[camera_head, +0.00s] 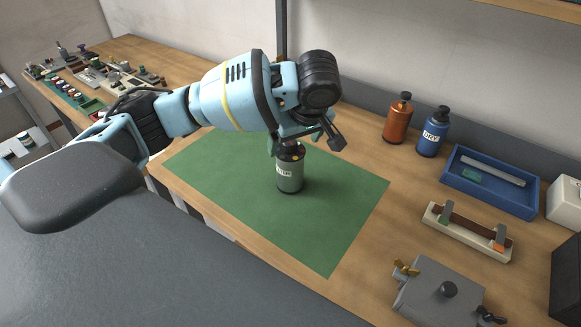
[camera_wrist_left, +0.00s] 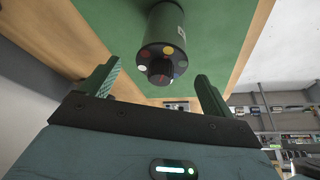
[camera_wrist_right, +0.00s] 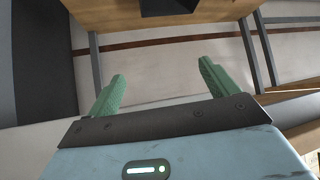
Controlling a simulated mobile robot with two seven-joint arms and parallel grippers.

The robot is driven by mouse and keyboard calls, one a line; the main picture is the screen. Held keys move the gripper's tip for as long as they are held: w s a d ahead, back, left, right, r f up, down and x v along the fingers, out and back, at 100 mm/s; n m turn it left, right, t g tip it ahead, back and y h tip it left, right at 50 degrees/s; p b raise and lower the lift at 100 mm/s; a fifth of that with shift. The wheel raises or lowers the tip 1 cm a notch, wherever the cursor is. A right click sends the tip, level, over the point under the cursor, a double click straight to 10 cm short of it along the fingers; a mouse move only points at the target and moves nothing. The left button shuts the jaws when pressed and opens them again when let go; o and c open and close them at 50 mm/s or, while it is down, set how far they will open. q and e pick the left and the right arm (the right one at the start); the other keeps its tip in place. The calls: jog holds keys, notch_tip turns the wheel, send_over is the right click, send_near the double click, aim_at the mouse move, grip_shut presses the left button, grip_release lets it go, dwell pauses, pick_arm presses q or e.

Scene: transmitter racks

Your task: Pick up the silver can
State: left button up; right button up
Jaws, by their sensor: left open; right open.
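My left gripper (camera_head: 304,143) is open just above the can's top, and the arm partly hides that top. In the left wrist view the can (camera_wrist_left: 166,30) shows its dark lid with coloured dots and a knob, ahead of the open fingers (camera_wrist_left: 157,74). No contact between fingers and can is visible. My right gripper (camera_wrist_right: 162,76) shows only in the right wrist view, open and empty, away from the can.
An orange bottle (camera_head: 397,122) and a blue bottle (camera_head: 432,134) stand behind right. A blue tray (camera_head: 489,200), a cream holder (camera_head: 466,240) and a grey box (camera_head: 440,292) are at the right. Small parts crowd the far-left bench. The mat around the can is clear.

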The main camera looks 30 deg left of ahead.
aim_at(290, 168)
pick_arm(q)
jog(key=shift+w+a+f, duration=0.15)
jog(key=shift+w+f, duration=0.05)
jog(key=shift+f, duration=0.25)
jog(key=shift+s+x, duration=0.15)
jog(key=shift+x, duration=1.15)
jog(key=shift+s+x, duration=0.2)
jog(key=shift+x, duration=1.1)
jog(key=shift+f, duration=0.1)
jog(key=c, duration=1.2)
